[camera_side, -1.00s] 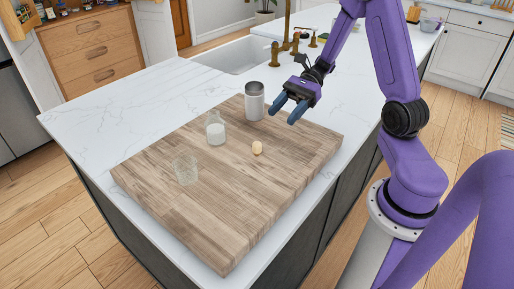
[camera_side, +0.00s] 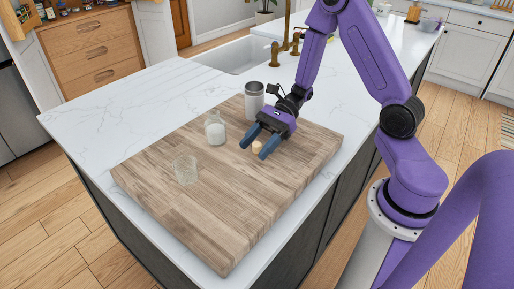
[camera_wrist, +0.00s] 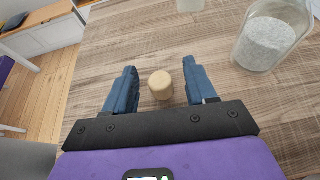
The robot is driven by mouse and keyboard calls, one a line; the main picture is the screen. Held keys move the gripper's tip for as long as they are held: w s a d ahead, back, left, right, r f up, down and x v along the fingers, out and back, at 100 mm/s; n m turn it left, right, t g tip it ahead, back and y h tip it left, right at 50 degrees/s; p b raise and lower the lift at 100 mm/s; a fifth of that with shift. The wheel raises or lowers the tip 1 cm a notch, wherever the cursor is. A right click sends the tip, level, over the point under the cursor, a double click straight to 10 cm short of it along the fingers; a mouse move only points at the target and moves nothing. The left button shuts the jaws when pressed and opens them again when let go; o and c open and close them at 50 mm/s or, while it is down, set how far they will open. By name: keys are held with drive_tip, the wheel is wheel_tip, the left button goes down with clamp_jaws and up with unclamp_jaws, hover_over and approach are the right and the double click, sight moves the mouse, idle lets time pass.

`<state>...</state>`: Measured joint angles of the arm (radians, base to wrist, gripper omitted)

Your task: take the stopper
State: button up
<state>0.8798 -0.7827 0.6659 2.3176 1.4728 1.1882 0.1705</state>
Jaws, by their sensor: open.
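The stopper (camera_side: 257,147) is a small tan cork standing on the wooden board (camera_side: 215,215). In the wrist view the stopper (camera_wrist: 160,84) sits between my two blue fingertips, with a gap on each side. My gripper (camera_side: 254,147) is open and empty, low over the board at the stopper. It also shows in the wrist view (camera_wrist: 159,72). In the side view the fingers partly hide the stopper. I cannot tell the exact height of the fingertips over the board.
A glass bottle with white contents (camera_side: 215,130) stands left of my gripper; it also shows in the wrist view (camera_wrist: 268,42). A grey canister (camera_side: 254,98) stands behind my gripper. A clear glass (camera_side: 186,170) is at the board's left. The board's front is clear.

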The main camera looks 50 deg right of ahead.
drive_tip(key=shift+a+f, duration=0.1)
drive_tip(key=shift+a, duration=0.05)
clamp_jaws()
idle(0.4)
